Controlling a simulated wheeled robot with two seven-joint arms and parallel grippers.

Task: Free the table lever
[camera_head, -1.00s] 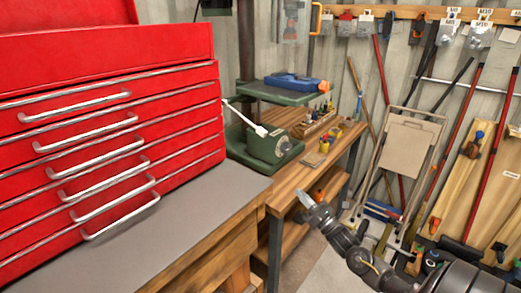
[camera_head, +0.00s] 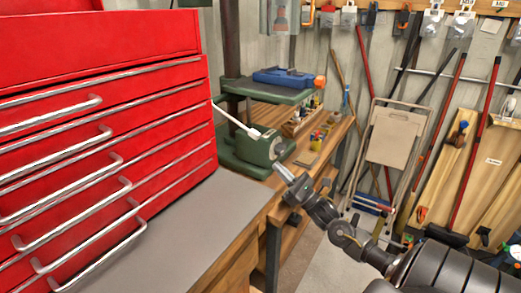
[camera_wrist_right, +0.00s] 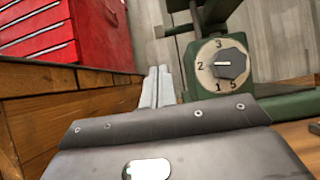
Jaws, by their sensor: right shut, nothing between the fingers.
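The green machine, which looks like a drill press, stands on the wooden bench with a blue vise (camera_head: 285,76) on its upper plate. A thin lever with a pale rod (camera_head: 232,119) slants up and left from its green housing (camera_head: 262,147). My right gripper (camera_head: 283,173) is shut and empty, just in front of and below the housing, apart from the lever. In the right wrist view, its closed fingers (camera_wrist_right: 157,88) point toward the housing, left of a numbered dial (camera_wrist_right: 221,65) with a dark knob. The lever is not clear there. My left gripper is out of view.
A red tool chest (camera_head: 100,120) on a grey-topped bench (camera_head: 175,235) bounds the left. Small tools and a wooden holder (camera_head: 302,122) sit behind the housing. A folded step stool (camera_head: 393,138) and long-handled tools lean against the wall on the right.

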